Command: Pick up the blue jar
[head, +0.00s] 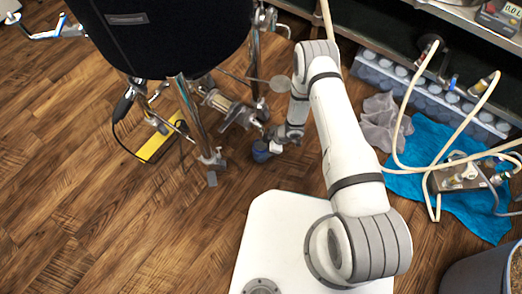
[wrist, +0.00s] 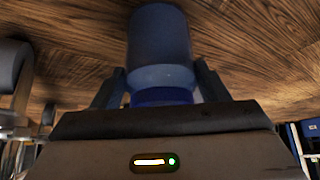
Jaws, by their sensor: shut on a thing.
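The blue jar (wrist: 160,40) is in the middle of the wrist view, with a dark blue body, a paler band and a deep blue end nearest my gripper. My gripper (wrist: 157,88) is shut on it, one finger on each side. In the head view the jar (head: 261,151) is small and dark blue, low near the wooden floor, at the end of my arm. My gripper (head: 272,143) is partly hidden there by the wrist. I cannot tell whether the jar touches the floor.
A large black vessel (head: 165,35) on metal legs stands close to the left, with valves (head: 235,112) near my gripper. A blue cloth (head: 425,170) with hoses and a pump lies at right. A grey rag (head: 383,122) lies beside a crate of bottles. Floor at lower left is clear.

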